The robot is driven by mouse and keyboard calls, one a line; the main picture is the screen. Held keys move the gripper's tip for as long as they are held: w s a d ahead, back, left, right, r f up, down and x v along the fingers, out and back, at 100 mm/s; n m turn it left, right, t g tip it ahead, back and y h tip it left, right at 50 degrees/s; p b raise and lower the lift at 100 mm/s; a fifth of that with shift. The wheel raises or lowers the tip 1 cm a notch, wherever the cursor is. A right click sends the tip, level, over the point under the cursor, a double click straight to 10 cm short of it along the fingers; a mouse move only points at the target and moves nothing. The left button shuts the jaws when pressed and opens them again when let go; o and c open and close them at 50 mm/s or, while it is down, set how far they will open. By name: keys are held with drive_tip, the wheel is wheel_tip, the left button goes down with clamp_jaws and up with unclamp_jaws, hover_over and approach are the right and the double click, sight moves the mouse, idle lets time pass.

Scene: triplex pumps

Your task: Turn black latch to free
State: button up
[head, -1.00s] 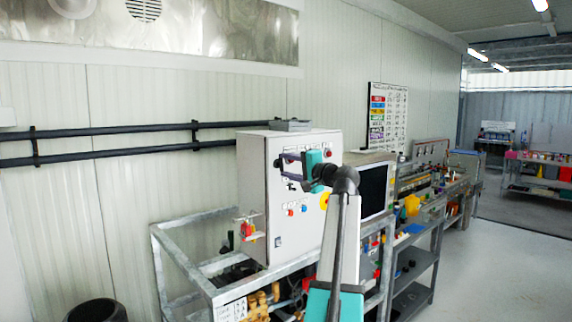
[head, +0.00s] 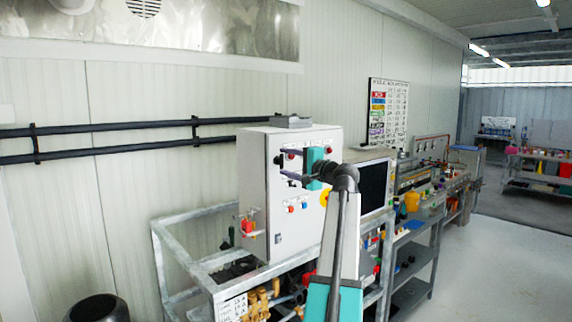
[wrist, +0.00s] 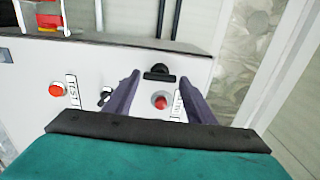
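A black latch-like knob (wrist: 159,73) sits on the light grey cabinet face in the wrist view, close to the panel's edge. My gripper (wrist: 160,72) is open, with its two dark fingers on either side of this knob as seen from the wrist; nothing is held. I cannot tell whether the fingers reach the panel. A smaller black switch (wrist: 104,96) is outside the left finger. In the head view my gripper (head: 280,165) is in front of the control cabinet (head: 256,190). The latch cannot be made out in that view.
Red buttons are close by on the panel, one between the fingers (wrist: 160,101) and one farther left (wrist: 55,90). A grey metal frame (head: 190,266) supports the cabinet. A dark monitor (head: 374,187) stands right of it. Open floor (head: 490,270) lies at the right.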

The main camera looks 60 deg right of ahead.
drive_tip(key=b+v, duration=0.4)
drive_tip(key=v, duration=0.9)
drive_tip(key=shift+s+a, duration=0.2)
drive_tip(key=shift+s, duration=0.15)
idle(0.5)
